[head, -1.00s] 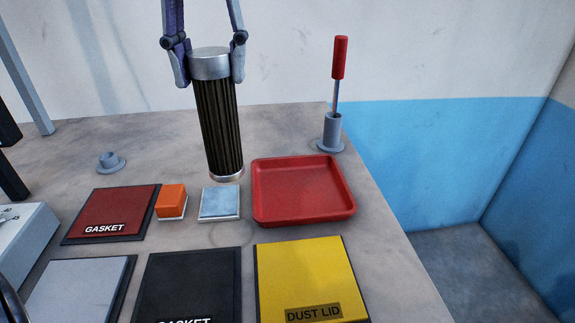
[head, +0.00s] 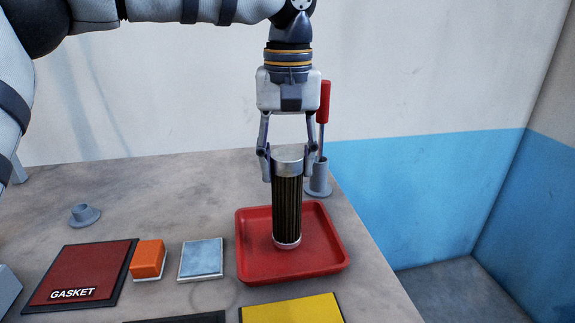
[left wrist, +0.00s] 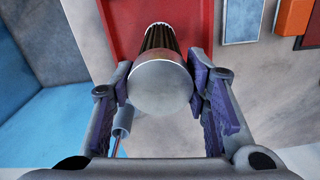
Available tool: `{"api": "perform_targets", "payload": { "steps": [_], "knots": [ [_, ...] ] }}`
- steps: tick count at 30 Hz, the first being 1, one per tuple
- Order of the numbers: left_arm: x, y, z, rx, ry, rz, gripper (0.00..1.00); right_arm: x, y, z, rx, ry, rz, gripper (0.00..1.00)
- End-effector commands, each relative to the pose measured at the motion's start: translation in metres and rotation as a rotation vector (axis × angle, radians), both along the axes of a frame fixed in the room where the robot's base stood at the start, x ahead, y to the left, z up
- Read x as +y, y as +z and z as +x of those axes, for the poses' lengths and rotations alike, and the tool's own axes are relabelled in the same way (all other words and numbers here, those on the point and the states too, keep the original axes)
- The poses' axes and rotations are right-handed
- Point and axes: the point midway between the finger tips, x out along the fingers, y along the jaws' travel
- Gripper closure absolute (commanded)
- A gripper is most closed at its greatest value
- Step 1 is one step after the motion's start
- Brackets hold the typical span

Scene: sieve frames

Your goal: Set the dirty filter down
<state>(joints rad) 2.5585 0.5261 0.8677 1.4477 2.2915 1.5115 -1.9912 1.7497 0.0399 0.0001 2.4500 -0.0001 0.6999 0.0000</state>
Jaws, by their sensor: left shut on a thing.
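The dirty filter (head: 287,208) is a dark pleated cylinder with silver end caps. It stands upright over the red tray (head: 252,262), its lower end at or just above the tray floor; I cannot tell if it touches. My left gripper (head: 286,170) is shut on its top cap from above. In the left wrist view, the filter's silver cap (left wrist: 160,88) sits between the two fingers (left wrist: 160,92), with the red tray (left wrist: 125,30) beyond. My right gripper is not in view.
A red-handled tool (head: 323,102) stands in a grey holder (head: 319,178) close behind the gripper. An orange block (head: 148,258), a pale blue pad (head: 201,258), a red gasket plate (head: 85,270) and a yellow plate (head: 292,310) lie nearby. The table's right edge is beside the tray.

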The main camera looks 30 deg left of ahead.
Motion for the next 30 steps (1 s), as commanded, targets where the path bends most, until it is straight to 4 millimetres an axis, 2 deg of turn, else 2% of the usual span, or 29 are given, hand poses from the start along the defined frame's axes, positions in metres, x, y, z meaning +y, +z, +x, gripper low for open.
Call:
{"api": "perform_targets", "payload": {
  "steps": [3,13,14,16,26,30],
  "knots": [
    [0.000,-0.008,-0.001,-0.010,0.000,-0.004,0.93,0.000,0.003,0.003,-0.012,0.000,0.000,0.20],
    [0.000,-0.013,-0.001,-0.008,0.001,-0.004,0.93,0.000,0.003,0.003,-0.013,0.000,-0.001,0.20],
    [0.000,-0.013,-0.001,-0.007,0.001,-0.003,0.53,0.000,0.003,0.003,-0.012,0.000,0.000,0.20],
    [0.000,-0.013,-0.001,-0.007,0.001,-0.003,0.37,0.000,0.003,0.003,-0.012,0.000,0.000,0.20],
    [0.000,-0.011,-0.001,-0.008,0.001,-0.002,0.37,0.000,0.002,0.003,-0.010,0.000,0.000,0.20],
    [0.000,0.007,0.001,-0.010,0.002,-0.003,0.37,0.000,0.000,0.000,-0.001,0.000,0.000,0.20]
  ]
}}
